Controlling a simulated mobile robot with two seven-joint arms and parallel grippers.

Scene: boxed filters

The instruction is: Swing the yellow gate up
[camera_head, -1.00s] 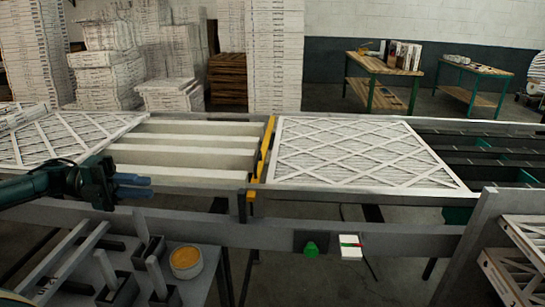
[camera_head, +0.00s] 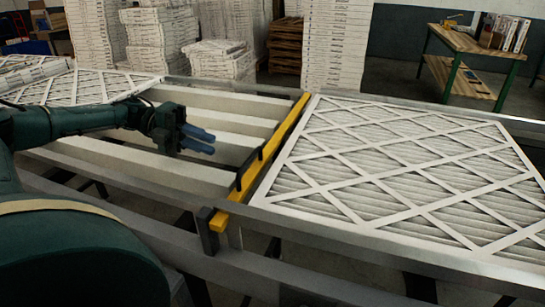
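The yellow gate (camera_head: 274,147) is a long bar lying across the conveyor, between the bare slats on the left and a large filter on the right. Dark brackets hold it, one at its near end. My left gripper (camera_head: 201,141) is over the slats, left of the gate and apart from it. Its blue fingers point right towards the gate. They lie close together with nothing seen between them, and I cannot tell how far apart they are. My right gripper is not in view.
A white lattice filter (camera_head: 410,175) lies on the conveyor right of the gate. More filters (camera_head: 85,87) lie at the far left. The conveyor's grey rail (camera_head: 270,272) runs along the front. Stacks of boxed filters (camera_head: 335,45) and a wooden table (camera_head: 470,45) stand behind.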

